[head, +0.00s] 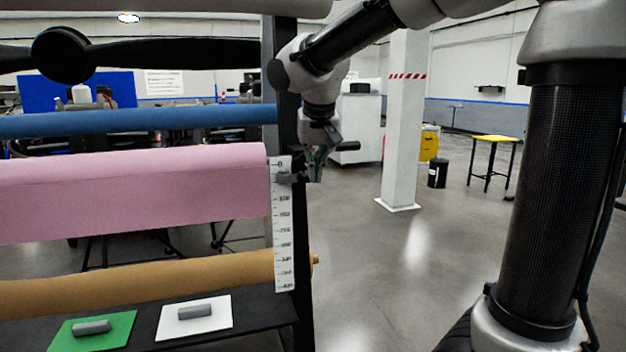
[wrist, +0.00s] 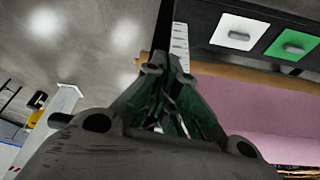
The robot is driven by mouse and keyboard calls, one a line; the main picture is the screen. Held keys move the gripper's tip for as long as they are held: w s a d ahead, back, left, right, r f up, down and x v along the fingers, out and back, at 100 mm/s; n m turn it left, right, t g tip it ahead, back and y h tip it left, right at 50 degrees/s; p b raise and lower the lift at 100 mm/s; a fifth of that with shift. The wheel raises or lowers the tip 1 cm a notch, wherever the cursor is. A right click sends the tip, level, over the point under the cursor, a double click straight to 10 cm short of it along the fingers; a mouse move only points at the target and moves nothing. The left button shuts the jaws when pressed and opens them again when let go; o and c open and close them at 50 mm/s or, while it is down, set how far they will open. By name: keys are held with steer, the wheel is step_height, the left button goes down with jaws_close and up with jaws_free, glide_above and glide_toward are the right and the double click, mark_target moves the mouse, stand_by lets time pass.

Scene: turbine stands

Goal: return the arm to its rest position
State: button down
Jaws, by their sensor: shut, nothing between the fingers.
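My gripper (head: 315,178) hangs at the end of my bent arm, to the right of the rack's upright post, near the top of the white ruler strip (head: 283,225). In the wrist view my gripper (wrist: 168,62) has its fingers together with nothing between them. A small dark part near the ruler's top lies close to the fingers; I cannot tell whether they touch. My arm stretches across the top of the head view.
The rack holds a blue roll (head: 130,121), a pink roll (head: 130,192) and a tan roll (head: 150,280). Its shelf carries a green mat (head: 112,340) and a white mat (head: 220,318), each with a grey block. A white pillar (head: 405,120) stands behind. Open floor (head: 400,260) lies right of the rack.

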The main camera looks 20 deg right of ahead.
steer(key=v, duration=0.5)
steer(key=s+d+f, duration=0.3)
steer(key=s+d, duration=0.1)
steer(key=s, duration=0.3)
steer(key=s+d+f+n, duration=0.1)
steer(key=s+d+f, duration=0.3)
steer(key=s, duration=0.4)
steer(key=s+d+f, duration=0.4)
steer(key=s+d, duration=0.2)
steer(key=s, duration=0.2)
steer(key=shift+s+n+y, duration=0.25)
steer(key=shift+n+y, duration=0.05)
steer(key=shift+n, duration=0.1)
